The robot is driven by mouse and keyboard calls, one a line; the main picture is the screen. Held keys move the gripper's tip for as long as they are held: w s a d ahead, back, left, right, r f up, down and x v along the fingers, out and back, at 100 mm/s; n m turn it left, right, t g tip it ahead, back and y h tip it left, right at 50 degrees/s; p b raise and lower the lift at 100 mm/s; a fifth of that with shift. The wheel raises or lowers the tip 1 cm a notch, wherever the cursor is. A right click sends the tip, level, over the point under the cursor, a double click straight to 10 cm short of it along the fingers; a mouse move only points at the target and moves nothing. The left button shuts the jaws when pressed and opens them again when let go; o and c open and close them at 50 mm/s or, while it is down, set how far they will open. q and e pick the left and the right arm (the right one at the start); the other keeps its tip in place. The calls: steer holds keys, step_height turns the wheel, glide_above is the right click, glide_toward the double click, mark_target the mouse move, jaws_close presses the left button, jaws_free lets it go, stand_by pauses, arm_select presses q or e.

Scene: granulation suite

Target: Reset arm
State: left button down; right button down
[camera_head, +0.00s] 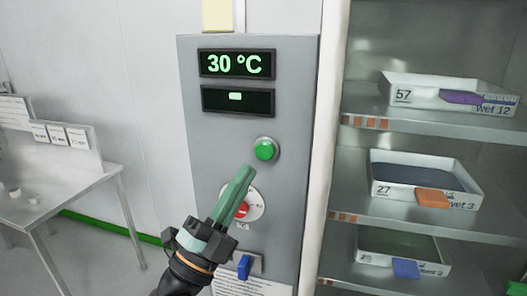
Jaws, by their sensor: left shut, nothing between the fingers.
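My left gripper (235,192) reaches up from the bottom of the head view, with its green fingers shut and empty. The fingers overlap the left part of a red knob (242,210) on a grey control panel (295,180). I cannot tell whether they touch it. Just above the fingertips is a round green button (265,149), with a small gap in the picture. A display (237,64) at the top reads 30 °C. A second display (237,101) below it shows a short green bar. My right gripper is not in view.
A blue switch (244,267) sits low on the panel. Shelves at right hold white trays, labelled 57 (402,95), 27 (383,189) and a lower one (366,259). A metal table (60,195) with small items stands at left. Open floor lies between table and panel.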

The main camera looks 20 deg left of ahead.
arm_select(q)
steer(key=a+f+n+g+y, duration=0.1)
steer(key=f+n+g+y, duration=0.3)
steer(key=f, duration=0.6)
steer(key=s+a+f+n+y, duration=0.1)
steer(key=a+f+n+y, duration=0.1)
steer(key=f+n, duration=0.6)
steer(key=a+f+n+g+y, duration=0.1)
steer(key=f+n+g+y, duration=0.15)
steer(key=f, duration=1.05)
steer(key=s+d+f+n+g, duration=0.1)
steer(key=s+f+g, duration=0.3)
steer(key=s+f, duration=0.4)
steer(key=s+f+n+g, duration=0.3)
steer(key=s+f, duration=0.5)
steer(key=f, duration=0.4)
steer(key=shift+d+g, duration=0.35)
steer(key=shift+g, duration=0.3)
steer(key=shift+w, duration=0.1)
stand_by(0.7)
